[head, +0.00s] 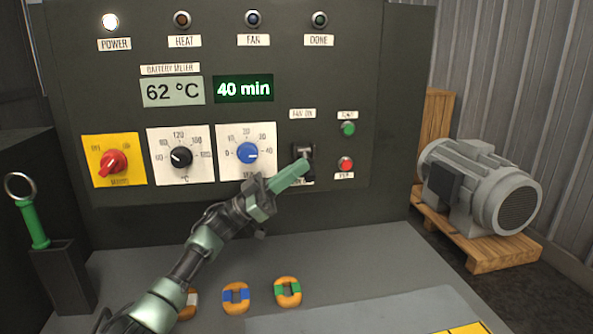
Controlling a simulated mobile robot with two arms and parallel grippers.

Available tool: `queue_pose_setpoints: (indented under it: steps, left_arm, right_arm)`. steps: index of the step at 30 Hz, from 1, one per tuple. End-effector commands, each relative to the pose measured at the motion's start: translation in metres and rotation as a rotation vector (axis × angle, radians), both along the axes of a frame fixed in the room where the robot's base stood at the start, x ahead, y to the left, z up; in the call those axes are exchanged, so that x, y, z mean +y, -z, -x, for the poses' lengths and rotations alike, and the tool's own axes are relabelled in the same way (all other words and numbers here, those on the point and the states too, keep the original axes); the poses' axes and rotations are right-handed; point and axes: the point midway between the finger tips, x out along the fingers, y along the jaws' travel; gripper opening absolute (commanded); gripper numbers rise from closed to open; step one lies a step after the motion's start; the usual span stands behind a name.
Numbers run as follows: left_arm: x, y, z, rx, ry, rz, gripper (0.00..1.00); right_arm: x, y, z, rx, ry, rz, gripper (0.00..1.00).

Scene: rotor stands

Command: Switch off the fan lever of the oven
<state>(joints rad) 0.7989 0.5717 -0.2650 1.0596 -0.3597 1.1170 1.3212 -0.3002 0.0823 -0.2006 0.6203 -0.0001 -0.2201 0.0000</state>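The oven's control panel (235,110) fills the middle of the head view. The fan lever (306,152) is a small black switch at the panel's right, under a "FAN ON" label (302,114). A label below it is mostly covered. My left gripper (305,166) has its green fingers at the lever, overlapping it in the picture. I cannot tell whether they touch it or are parted. The FAN lamp (252,19) looks dark bluish, and the POWER lamp (110,22) is lit white. My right gripper is not in view.
Green (348,129) and red (345,164) buttons sit right of the lever, and a blue-knobbed timer dial (247,153) sits left. Several coloured rings, one green and orange (288,292), lie on the grey surface below. A motor (483,185) stands on a pallet at right.

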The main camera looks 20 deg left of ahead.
Motion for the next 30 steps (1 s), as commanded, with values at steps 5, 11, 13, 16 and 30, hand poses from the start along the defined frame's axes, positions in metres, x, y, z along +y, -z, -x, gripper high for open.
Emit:
queue_pose_setpoints:
  steps: [5, 11, 13, 16, 30]
  left_arm:
    - [0.000, 0.006, -0.001, 0.010, -0.002, -0.005, 0.00]
    - [-0.001, 0.006, -0.002, 0.011, -0.002, -0.005, 0.00]
    - [-0.001, 0.005, -0.001, 0.011, -0.002, -0.005, 0.00]
    - [-0.002, -0.001, 0.000, 0.011, -0.002, -0.005, 0.00]
    - [-0.008, -0.037, 0.002, 0.186, 0.001, 0.117, 0.00]
  right_arm:
    - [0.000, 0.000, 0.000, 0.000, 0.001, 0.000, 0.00]
    - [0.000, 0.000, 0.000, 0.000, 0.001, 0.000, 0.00]
    - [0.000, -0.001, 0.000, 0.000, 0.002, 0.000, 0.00]
    - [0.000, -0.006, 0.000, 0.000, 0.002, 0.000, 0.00]
    - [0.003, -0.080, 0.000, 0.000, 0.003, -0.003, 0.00]
